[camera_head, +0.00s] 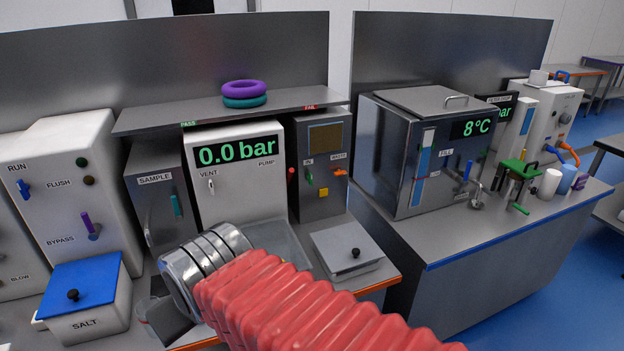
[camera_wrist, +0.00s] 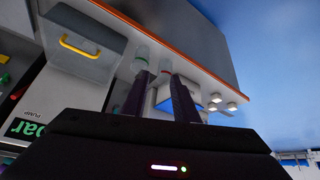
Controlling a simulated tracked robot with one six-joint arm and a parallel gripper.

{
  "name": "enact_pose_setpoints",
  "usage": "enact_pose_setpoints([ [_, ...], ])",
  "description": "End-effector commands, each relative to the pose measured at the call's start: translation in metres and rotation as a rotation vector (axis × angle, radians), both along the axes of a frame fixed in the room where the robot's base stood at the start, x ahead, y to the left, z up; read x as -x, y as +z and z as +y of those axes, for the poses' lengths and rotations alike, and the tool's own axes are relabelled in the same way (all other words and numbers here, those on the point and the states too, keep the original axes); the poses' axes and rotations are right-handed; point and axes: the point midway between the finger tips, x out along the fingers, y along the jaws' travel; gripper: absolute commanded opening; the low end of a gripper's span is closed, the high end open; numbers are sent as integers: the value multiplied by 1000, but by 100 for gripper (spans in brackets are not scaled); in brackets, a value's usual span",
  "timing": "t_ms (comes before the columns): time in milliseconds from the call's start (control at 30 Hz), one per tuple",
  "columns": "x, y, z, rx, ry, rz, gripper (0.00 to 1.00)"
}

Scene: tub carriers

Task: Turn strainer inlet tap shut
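I cannot pick out a tap marked as strainer inlet in either view.
The left bench holds a 0.0 bar pump unit (camera_head: 238,180), a SALT box (camera_head: 88,312) with a blue lid, and a lidded grey box (camera_head: 345,247). The right bench holds a steel tank (camera_head: 400,160) reading 8 °C. Blue floor (camera_head: 520,315) lies open at the right.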

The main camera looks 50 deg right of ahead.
Motion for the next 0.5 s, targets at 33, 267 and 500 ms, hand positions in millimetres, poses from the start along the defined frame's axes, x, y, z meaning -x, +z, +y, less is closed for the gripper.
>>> enact_pose_setpoints([
  [33, -13, -1, -14, 14, -32, -19, 27],
  [267, -74, 3, -90, 93, -164, -161, 27],
  [500, -121, 4, -177, 175, -263, -306, 27],
])
